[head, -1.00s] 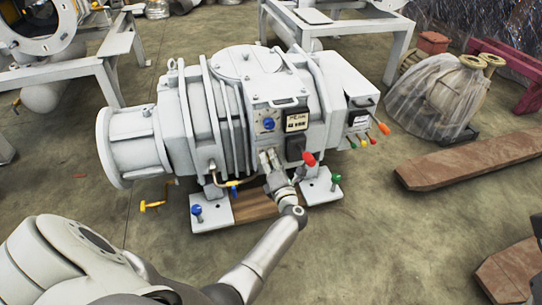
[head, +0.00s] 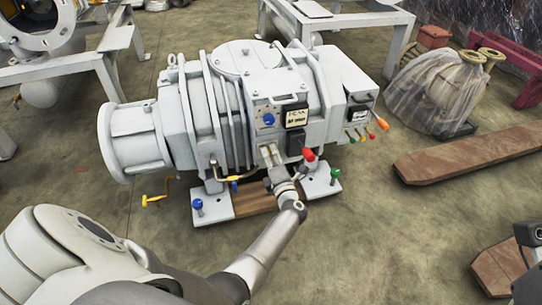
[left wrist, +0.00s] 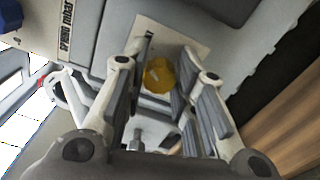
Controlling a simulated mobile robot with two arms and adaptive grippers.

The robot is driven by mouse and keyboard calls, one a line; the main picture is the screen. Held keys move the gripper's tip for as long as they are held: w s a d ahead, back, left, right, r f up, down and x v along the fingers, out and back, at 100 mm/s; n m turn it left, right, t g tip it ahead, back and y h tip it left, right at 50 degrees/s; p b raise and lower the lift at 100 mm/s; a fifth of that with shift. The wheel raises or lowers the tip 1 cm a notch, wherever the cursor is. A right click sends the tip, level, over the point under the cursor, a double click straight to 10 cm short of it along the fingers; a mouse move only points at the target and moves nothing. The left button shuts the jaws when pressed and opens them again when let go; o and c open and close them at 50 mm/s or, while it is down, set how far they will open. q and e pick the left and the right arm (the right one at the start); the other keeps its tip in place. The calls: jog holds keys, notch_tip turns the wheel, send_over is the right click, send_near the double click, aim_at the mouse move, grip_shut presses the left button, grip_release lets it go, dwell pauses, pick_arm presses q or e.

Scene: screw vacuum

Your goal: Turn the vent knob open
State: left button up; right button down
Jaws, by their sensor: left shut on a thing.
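The white vacuum pump (head: 245,62) stands on the floor in the middle of the head view. My left gripper (head: 268,156) reaches its front face, below a blue knob (head: 268,119) and left of a red knob (head: 308,154). In the left wrist view a round yellow knob (left wrist: 159,75) sits between the two fingers, in front of a pale plate (left wrist: 199,46) on the pump. The left gripper is shut on this yellow knob. The fingers hide it in the head view. No marking seen here names it as the vent knob.
Small green (head: 335,172) and blue (head: 197,204) handles stand by the pump's feet. A yellow valve handle (head: 152,201) sticks out at the left. A wooden beam (head: 470,154) lies to the right. A grey and dark part, perhaps mine, shows at the right edge.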

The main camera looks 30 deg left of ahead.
pick_arm(q)
jog(key=o, duration=1)
jog(key=shift+d, duration=0.1)
